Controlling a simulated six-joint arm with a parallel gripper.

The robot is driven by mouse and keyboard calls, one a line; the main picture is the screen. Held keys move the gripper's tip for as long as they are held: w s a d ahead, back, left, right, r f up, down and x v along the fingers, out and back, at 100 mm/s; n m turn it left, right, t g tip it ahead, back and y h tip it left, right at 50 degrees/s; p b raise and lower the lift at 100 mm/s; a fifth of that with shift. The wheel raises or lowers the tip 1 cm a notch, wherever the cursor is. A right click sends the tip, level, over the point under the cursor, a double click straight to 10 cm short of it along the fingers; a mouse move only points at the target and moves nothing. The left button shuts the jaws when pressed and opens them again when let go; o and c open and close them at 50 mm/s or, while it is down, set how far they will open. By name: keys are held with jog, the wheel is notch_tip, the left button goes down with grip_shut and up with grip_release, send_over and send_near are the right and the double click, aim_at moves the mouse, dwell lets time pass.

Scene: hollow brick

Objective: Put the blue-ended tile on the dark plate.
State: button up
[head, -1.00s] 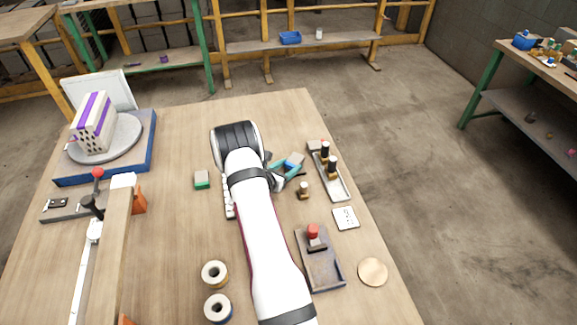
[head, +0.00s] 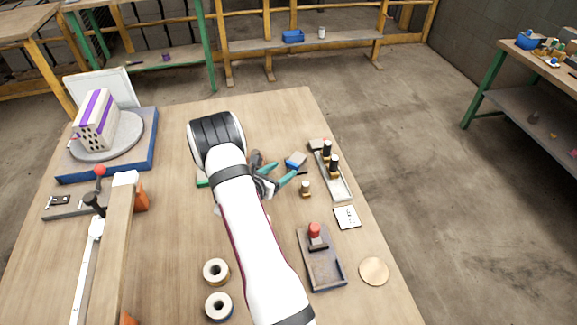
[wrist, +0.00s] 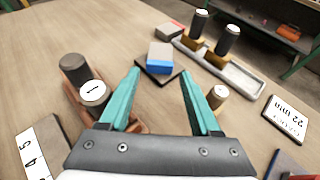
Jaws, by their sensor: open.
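The blue-ended tile (head: 296,160) has a grey top and a blue end. In the wrist view the tile (wrist: 160,57) sits on the dark plate (wrist: 158,77), whose near part shows in front of it. The tile looks level there; its far side is hidden. My gripper (head: 279,172) is open, with teal fingers, just left of and nearer than the tile in the head view. In the wrist view the fingertips of my gripper (wrist: 160,72) point at the plate with nothing between them, apart from the tile.
A tray (wrist: 240,80) with dark-handled stamps stands right of the plate. A small stamp (head: 305,188) stands near the right finger. Dark cylinders (wrist: 75,68) stand close to the left finger. A white card (head: 347,217) lies right. A green-ended tile (head: 202,182) is partly behind my arm.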

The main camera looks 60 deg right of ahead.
jog(key=v, duration=0.6)
jog(key=shift+a+r, duration=0.1)
jog(key=shift+a, duration=0.15)
jog(key=shift+r, duration=0.1)
jog(key=s+a+r+m+g+y, duration=0.4)
jog(key=s+a+r+m, duration=0.5)
jog(key=a+r+m, duration=0.35)
jog(key=s+a+r+m+t+y, duration=0.1)
jog(key=s+a+m+y, duration=0.1)
jog(key=a, duration=0.6)
jog(key=s+a+r+m+t+y, duration=0.1)
jog(key=s+a+m+y, duration=0.2)
jog(key=a, duration=0.6)
jog(key=s+a+r+m+t+y, duration=0.1)
jog(key=s+a+m+y, duration=0.2)
jog(key=a+m+y, duration=0.3)
jog(key=a, duration=0.2)
jog(key=shift+s+a+r+t, duration=0.15)
jog(key=shift+a+r+t, duration=0.2)
jog(key=shift+a+t, duration=0.05)
